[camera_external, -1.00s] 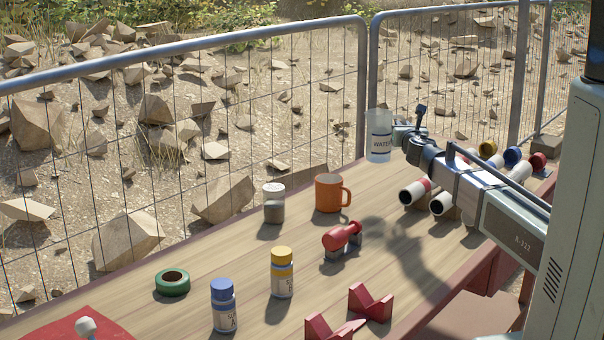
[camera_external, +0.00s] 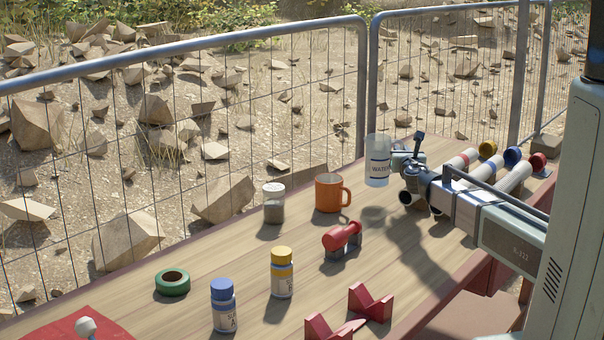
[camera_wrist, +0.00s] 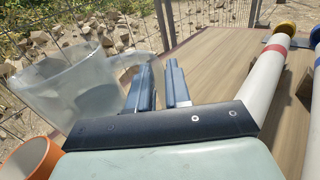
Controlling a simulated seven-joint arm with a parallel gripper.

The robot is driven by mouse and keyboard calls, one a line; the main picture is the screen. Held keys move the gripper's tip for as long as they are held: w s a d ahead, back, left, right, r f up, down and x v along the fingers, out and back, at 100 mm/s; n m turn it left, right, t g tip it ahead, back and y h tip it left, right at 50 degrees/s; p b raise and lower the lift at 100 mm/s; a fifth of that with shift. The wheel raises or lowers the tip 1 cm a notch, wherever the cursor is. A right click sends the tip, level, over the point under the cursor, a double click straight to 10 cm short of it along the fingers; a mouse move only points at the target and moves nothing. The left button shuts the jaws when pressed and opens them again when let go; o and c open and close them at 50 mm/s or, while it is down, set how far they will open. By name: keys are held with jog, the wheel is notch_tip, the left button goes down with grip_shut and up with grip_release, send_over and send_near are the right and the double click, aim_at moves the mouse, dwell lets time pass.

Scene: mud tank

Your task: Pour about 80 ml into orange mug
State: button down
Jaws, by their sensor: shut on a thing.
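An orange mug (camera_external: 329,194) stands upright on the wooden table, its handle to the right. Its rim also shows at the lower left of the wrist view (camera_wrist: 28,160). A clear container labelled WATER (camera_external: 377,160) is held upright a little above the table, to the right of and behind the mug. In the wrist view the water container (camera_wrist: 75,88) is a translucent jug with its handle at my fingers. My gripper (camera_wrist: 162,85) is shut on that handle. In the outside view my gripper (camera_external: 400,160) partly hides the handle. The water level is hard to tell.
A grey-filled jar (camera_external: 273,205) stands left of the mug. A red part (camera_external: 342,236) lies in front of it. Yellow-capped (camera_external: 282,272) and blue-capped (camera_external: 223,305) bottles and a green ring (camera_external: 172,282) are nearer. White tubes (camera_wrist: 268,70) lie right of my gripper. A mesh fence (camera_external: 250,110) borders the table.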

aim_at(379, 149)
jog(key=shift+a, duration=0.1)
jog(key=shift+s+a+r+n, duration=0.15)
jog(key=shift+a+n, duration=0.35)
jog(key=shift+n, duration=0.5)
jog(key=shift+a+n+t, duration=0.4)
jog(key=shift+a+n, duration=0.25)
jog(key=shift+n, duration=0.35)
jog(key=shift+s+a+f+n+y, duration=0.1)
jog(key=shift+a+f+n+y, duration=0.1)
jog(key=shift+a+n, duration=0.25)
jog(key=shift+s+a+f+n+y, duration=0.1)
jog(key=shift+a+f+n, duration=0.1)
jog(key=shift+a+n, duration=0.25)
jog(key=shift+s+a+r+n+t, duration=0.1)
jog(key=shift+a+r+n+t, duration=0.1)
jog(key=shift+a+n, duration=0.3)
jog(key=shift+s+a+r+n+t, duration=0.1)
jog(key=shift+a+r+n, duration=0.1)
jog(key=shift+a+n, duration=0.3)
jog(key=shift+a+r+n+y, duration=0.35)
jog(key=shift+r+n, duration=0.2)
jog(key=shift+n, duration=0.55)
jog(key=shift+s+a+r+n, duration=0.15)
jog(key=shift+a+r+n, duration=0.3)
jog(key=shift+r+n, duration=0.4)
